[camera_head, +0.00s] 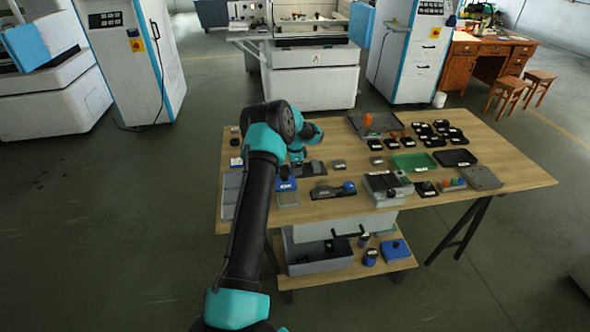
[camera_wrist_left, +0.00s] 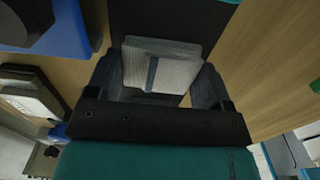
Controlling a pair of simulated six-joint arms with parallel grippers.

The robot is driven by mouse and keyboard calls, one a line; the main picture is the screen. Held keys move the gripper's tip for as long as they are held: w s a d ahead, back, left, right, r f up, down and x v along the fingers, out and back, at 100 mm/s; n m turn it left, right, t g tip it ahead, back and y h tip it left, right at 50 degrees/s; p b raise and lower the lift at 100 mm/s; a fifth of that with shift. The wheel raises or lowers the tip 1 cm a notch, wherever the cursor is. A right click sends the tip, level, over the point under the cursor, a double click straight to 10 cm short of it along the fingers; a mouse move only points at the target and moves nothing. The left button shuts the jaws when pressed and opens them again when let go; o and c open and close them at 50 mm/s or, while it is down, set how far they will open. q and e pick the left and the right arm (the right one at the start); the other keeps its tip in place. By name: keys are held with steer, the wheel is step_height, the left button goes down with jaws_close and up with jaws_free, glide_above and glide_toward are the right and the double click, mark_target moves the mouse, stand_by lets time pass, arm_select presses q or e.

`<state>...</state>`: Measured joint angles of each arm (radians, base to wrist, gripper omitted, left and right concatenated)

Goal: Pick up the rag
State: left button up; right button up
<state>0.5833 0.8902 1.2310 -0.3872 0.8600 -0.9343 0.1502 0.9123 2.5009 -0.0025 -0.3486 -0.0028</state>
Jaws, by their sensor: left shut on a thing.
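The rag (camera_wrist_left: 162,68) is a folded whitish-grey cloth with a dark blue stripe, seen in the left wrist view between the two dark fingers. My left gripper (camera_wrist_left: 157,84) is shut on it, one finger on each side. In the head view my left gripper (camera_head: 300,168) is over the left part of the wooden table (camera_head: 480,135), and I cannot make out the rag there. Whether the rag touches the table I cannot tell. My right gripper is in neither view.
A blue box (camera_head: 286,184) is close by the gripper. A grey vise-like block (camera_head: 388,188), a green tray (camera_head: 414,162) and several black trays stand further right. A lower shelf (camera_head: 345,272) holds a grey bin and a blue box. Bare wood shows at the table's right end.

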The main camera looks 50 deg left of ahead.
arm_select(q)
steer(key=shift+r, duration=0.15)
steer(key=shift+c, duration=0.3)
step_height(320, 180, up, 10)
stand_by(0.4)
